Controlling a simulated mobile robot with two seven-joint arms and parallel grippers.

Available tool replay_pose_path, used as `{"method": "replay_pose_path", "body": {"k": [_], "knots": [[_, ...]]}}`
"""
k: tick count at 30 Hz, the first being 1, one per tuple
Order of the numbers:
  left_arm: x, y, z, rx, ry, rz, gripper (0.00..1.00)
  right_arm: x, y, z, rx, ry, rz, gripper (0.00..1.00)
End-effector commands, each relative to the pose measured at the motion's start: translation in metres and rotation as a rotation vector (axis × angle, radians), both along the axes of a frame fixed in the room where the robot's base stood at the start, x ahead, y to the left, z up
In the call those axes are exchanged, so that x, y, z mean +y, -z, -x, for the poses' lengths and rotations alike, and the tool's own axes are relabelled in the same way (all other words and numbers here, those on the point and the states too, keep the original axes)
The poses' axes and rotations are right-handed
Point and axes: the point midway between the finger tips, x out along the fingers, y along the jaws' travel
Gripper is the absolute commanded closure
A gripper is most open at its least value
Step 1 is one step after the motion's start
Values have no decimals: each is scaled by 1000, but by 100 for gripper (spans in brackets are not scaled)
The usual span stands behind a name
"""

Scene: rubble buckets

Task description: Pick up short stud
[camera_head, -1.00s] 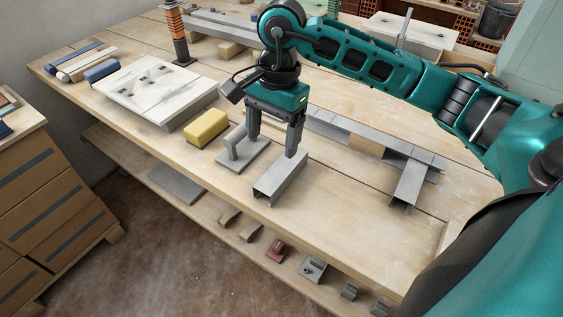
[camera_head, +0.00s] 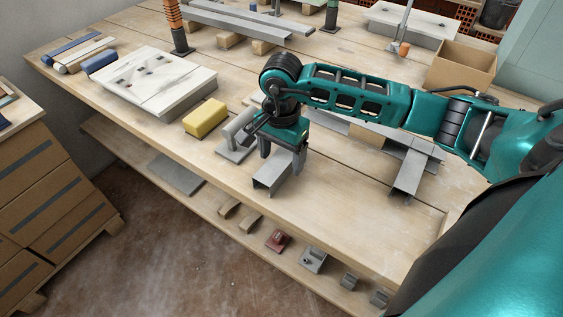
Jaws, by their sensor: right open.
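The short stud (camera_head: 268,184) is a grey metal U-shaped channel lying on the wooden workbench near its front edge, with one open end toward me. My right gripper (camera_head: 282,161) is open, pointing down over the far part of this stud. Its two fingers are on either side of the stud, low beside it. I cannot tell whether they touch it. The gripper body and wrist hide the stud's far end. My left gripper is not in view.
A grey float (camera_head: 236,150) stands close left of the gripper, beside a yellow sponge (camera_head: 205,117). A joined grey stud frame (camera_head: 408,178) lies to the right. A white stone slab (camera_head: 155,80) lies left. A cardboard box (camera_head: 460,68) stands at the back right. The bench front right is clear.

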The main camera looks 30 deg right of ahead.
Motion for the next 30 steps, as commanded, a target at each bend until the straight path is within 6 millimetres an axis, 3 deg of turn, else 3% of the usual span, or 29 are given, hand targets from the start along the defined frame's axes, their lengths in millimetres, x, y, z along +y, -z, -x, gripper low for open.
{"method": "replay_pose_path", "body": {"k": [3,11,27,30], "knots": [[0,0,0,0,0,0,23,0,11,0,0,0,0,22],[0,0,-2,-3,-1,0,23,0,12,0,-1,0,1,23],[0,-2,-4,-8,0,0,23,0,12,0,-1,0,1,75],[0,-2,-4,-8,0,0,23,0,12,0,-2,0,0,81]]}}
